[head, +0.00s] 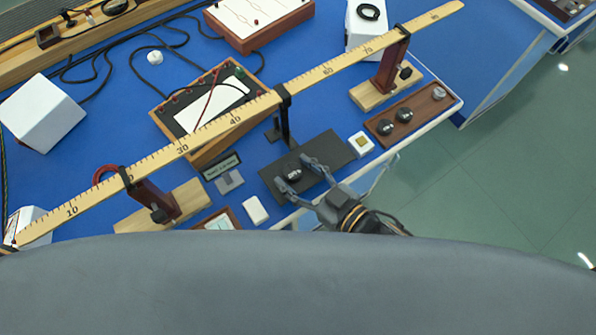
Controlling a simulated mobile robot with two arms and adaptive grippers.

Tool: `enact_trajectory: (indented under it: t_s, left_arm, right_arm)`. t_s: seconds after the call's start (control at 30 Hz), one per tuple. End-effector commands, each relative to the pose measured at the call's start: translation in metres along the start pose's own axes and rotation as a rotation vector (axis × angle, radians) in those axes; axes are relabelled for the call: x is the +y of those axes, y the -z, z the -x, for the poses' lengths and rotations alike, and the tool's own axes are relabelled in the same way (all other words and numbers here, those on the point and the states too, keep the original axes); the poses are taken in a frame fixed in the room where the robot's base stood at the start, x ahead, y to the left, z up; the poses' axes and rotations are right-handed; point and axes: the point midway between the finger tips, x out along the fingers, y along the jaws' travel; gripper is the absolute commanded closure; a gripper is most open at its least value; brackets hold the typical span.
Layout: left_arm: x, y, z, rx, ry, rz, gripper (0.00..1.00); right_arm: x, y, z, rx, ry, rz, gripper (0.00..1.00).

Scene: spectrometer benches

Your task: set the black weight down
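The black weight (294,174) is a small dark round piece with a pale marking on top. It appears to rest on the dark rectangular plate (326,149) at the bench's near side. My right gripper (294,173) reaches in from the near edge with one finger on each side of the weight. Its fingers are spread, with what looks like a small gap to the weight. Contact underneath the weight cannot be seen clearly.
A long yellow ruler beam (320,74) crosses above the blue bench on a dark central post (284,115) and two wooden stands. A wooden tray (413,113) holds several weights at right. A small white box (361,143) and a white block (255,210) flank the plate.

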Motion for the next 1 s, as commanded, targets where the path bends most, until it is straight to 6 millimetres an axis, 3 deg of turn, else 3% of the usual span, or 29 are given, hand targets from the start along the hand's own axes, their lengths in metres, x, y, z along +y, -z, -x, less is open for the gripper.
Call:
enact_trajectory:
  t_s: [0.47,0.57,1.0]
  left_arm:
    - [0.001,-0.001,0.001,-0.002,-0.001,-0.001,0.60]
    - [0.001,-0.001,-0.002,-0.002,-0.001,-0.001,0.60]
    - [0.001,-0.003,-0.013,-0.003,-0.001,-0.001,0.60]
  right_arm:
    - [0.000,0.004,0.002,0.000,0.000,0.000,0.41]
    - [0.000,0.000,0.014,-0.003,-0.001,-0.001,0.41]
    - [-0.001,0.000,0.098,-0.005,0.000,-0.003,0.41]
